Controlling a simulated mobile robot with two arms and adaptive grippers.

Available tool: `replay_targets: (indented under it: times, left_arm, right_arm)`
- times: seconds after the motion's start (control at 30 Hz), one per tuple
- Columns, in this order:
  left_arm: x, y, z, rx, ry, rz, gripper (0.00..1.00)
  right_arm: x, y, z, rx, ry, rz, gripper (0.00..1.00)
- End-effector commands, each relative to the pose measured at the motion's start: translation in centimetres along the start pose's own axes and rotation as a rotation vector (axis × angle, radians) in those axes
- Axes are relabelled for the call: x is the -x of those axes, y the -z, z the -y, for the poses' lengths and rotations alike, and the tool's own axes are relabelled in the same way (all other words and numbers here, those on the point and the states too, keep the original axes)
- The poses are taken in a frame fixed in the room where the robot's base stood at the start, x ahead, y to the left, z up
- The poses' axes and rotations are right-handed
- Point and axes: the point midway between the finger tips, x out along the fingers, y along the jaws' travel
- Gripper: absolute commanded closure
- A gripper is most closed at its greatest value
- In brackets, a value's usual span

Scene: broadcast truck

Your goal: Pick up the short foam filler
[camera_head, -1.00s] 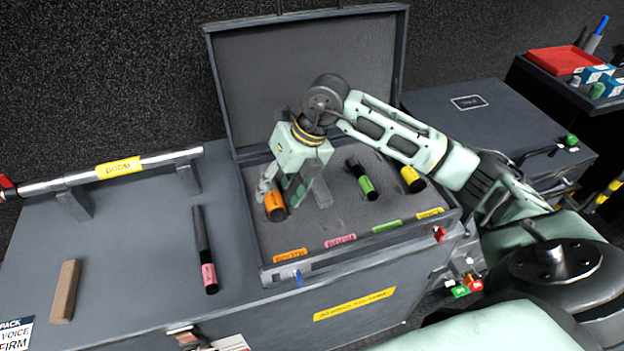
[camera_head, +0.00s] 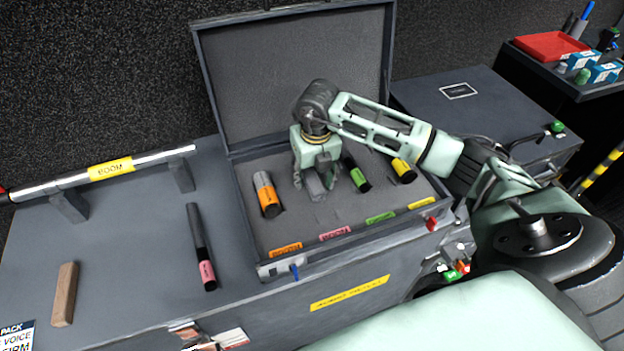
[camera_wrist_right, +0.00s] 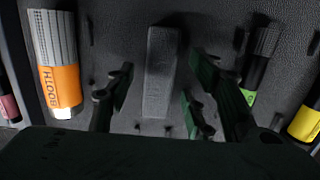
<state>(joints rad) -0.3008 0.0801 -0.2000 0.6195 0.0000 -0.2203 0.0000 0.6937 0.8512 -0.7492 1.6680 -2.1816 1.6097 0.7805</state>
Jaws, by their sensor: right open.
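The short foam filler looks to be the grey block (camera_head: 315,186) lying in the foam of the open case, between the orange-banded and green-banded microphones. In the right wrist view the grey block (camera_wrist_right: 160,72) lies lengthwise between my fingers. My right gripper (camera_head: 326,187) is over the block, its fingers apart on either side. In the right wrist view my right gripper (camera_wrist_right: 155,105) is open, with a gap between each finger and the block. My left gripper is out of view.
The orange-banded microphone (camera_head: 266,195) lies left of the block; the green-banded (camera_head: 356,175) and yellow-banded (camera_head: 402,170) ones lie right. The case lid (camera_head: 295,80) stands open behind. A pink-banded microphone (camera_head: 201,248), brown block (camera_head: 65,293) and boom pole (camera_head: 100,173) are left of the case.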

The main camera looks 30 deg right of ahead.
Motion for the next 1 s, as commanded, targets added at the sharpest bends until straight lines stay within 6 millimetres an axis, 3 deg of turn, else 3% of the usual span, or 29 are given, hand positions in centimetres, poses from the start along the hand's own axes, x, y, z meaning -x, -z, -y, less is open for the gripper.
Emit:
replay_targets:
  times: [0.17,0.53,1.0]
  left_arm:
    - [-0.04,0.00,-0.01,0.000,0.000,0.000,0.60]
    - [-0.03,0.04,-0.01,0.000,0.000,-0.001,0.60]
    - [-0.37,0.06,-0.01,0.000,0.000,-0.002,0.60]
  right_arm:
    - [-0.04,0.00,-0.03,0.001,-0.001,0.000,0.52]
    - [0.00,0.00,-0.05,0.001,-0.001,0.001,0.83]
    - [0.79,-0.19,-0.07,0.000,-0.002,0.004,0.84]
